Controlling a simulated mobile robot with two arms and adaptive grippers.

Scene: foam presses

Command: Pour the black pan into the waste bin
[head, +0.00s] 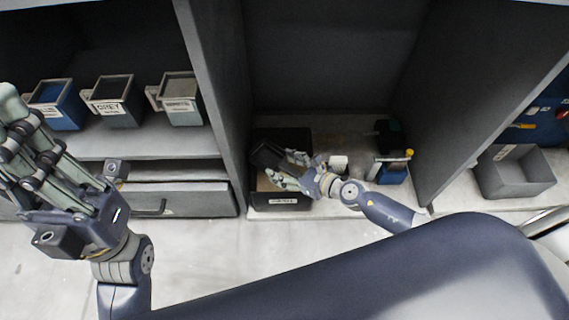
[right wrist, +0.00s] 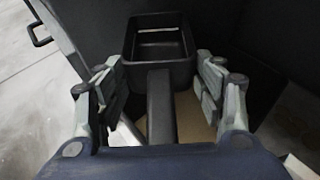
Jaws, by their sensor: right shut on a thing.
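The black pan (head: 265,155) is held by my right gripper (head: 287,172) over the waste bin (head: 283,201), a dark box with a white label on its front. In the right wrist view the pan (right wrist: 128,62) is a deep rectangular tray. Its handle (right wrist: 160,108) runs back between the fingers of my right gripper (right wrist: 163,98). The pan looks empty inside, though its bottom is dark. The bin's tan inside shows below the handle. My left gripper (head: 45,150) is raised at the left, open and empty, away from the pan and bin.
Several labelled containers, among them a grey one (head: 181,112), stand on the left shelf above a drawer (head: 165,200). A blue container (head: 393,174) and small items stand right of the bin. A grey open box (head: 514,185) is further right. Dark walls flank the bin's bay.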

